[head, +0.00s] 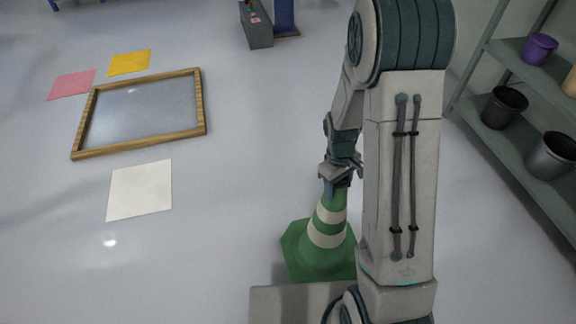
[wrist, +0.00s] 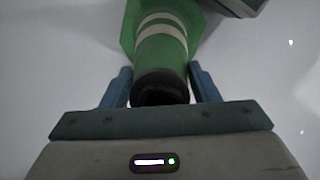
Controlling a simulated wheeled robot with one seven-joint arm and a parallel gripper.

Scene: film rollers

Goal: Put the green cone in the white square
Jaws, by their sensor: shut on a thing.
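The green cone (head: 315,257) with white bands stands on the floor in the head view, close in front of my base, its right side partly hidden by my arm. My gripper (head: 337,190) is at the cone's top and shut on it. In the wrist view the cone (wrist: 160,52) runs up from between the two blue fingers of my gripper (wrist: 160,92), its dark tip between them. The white square (head: 139,190) lies flat on the floor at the left in the head view, empty and apart from the cone.
A wooden frame (head: 201,105) with a grey panel lies beyond the white square. Pink (head: 72,84) and yellow (head: 129,62) squares lie behind it. A shelf (head: 505,140) with pots stands at the right. A grey box (head: 256,28) stands at the back. Floor between cone and white square is clear.

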